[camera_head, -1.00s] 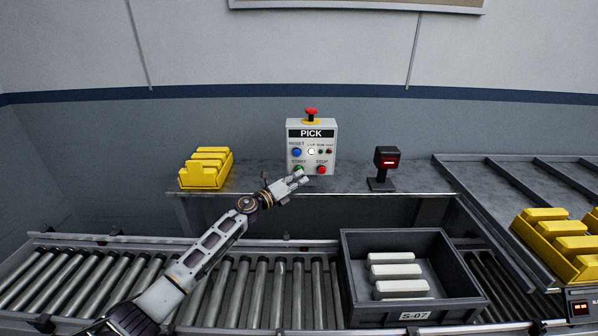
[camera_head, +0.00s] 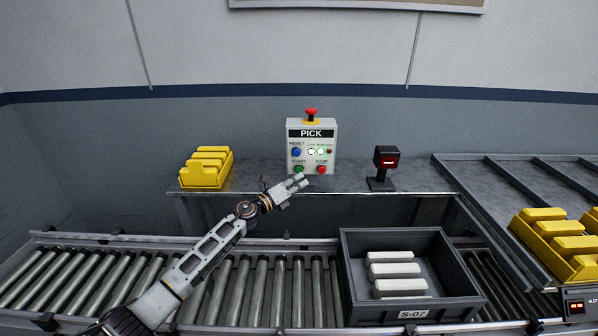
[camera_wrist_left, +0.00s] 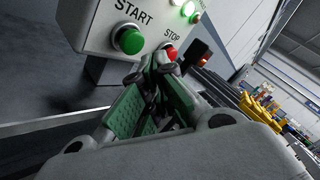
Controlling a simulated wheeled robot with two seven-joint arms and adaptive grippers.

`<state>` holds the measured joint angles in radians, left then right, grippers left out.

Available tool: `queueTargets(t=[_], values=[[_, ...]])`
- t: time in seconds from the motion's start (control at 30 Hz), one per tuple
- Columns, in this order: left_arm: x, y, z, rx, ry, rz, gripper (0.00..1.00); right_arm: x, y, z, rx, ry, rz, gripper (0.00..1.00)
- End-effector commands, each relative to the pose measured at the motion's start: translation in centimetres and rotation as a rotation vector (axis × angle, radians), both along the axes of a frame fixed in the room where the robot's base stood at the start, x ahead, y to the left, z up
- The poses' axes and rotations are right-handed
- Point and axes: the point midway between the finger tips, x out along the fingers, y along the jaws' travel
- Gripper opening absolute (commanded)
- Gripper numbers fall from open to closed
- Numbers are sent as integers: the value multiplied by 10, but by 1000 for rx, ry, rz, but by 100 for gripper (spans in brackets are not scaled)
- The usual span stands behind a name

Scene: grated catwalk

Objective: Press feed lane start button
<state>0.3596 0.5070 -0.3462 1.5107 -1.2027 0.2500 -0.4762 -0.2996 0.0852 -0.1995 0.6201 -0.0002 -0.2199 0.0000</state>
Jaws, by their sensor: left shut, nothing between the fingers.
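The grey control box marked PICK (camera_head: 312,134) stands on the shelf behind the conveyor. Its green START button (camera_head: 298,169) is at the lower left of the face; it also shows in the left wrist view (camera_wrist_left: 127,39), uncovered. The red STOP button (camera_head: 321,170) is beside it on the right. Two lamps (camera_head: 316,151) above are lit. My left gripper (camera_head: 302,181) is shut and empty, just in front of and below the buttons. In the left wrist view its fingertips (camera_wrist_left: 160,64) are apart from START and overlap STOP's lower edge in the picture. My right gripper is not in view.
A blue RESET button (camera_head: 297,152) and a red mushroom button (camera_head: 311,113) are on the box. A yellow bin (camera_head: 205,170) and a black scanner-like device (camera_head: 385,166) flank it. A grey tote S-07 (camera_head: 459,291) with white bars sits on the roller conveyor (camera_head: 262,290).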

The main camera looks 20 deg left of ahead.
Motion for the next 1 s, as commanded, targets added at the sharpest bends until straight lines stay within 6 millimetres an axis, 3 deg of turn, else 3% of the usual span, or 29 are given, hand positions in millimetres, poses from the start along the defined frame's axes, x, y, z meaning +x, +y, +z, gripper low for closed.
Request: queueTargets(t=[0.63,1.0], values=[[-38,-11,1,0,1,-1,0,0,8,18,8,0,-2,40],[-41,-12,1,0,0,0,0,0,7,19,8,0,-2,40]])
